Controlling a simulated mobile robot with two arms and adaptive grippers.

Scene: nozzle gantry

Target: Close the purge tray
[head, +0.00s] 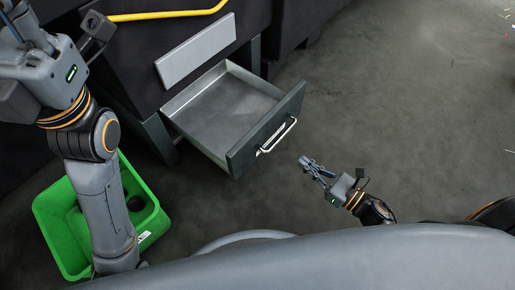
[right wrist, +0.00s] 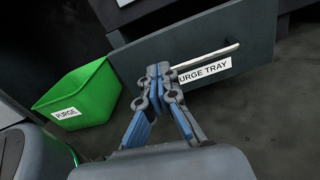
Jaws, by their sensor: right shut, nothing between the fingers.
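The purge tray (head: 230,95) is a grey metal drawer, pulled out of the dark cabinet, and its inside looks empty. Its dark front panel (head: 240,155) carries a pale bar handle (head: 279,134). In the right wrist view, the front (right wrist: 255,35) shows a "PURGE TRAY" label, partly hidden by my fingers, below the handle (right wrist: 215,52). My right gripper (head: 305,162) is shut and empty, in front of the tray front, a little right of and below the handle in the head view. Its closed fingertips (right wrist: 158,72) overlap the panel in the wrist view; contact cannot be told. My left arm's end is at the top left, its fingers unclear.
A green bin (head: 62,225) labelled "PURGE" (right wrist: 68,113) stands on the floor left of the tray, partly behind my left arm. A light grey panel (head: 196,52) sits above the tray opening, with a yellow bar (head: 170,15) beyond. Floor at right is clear.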

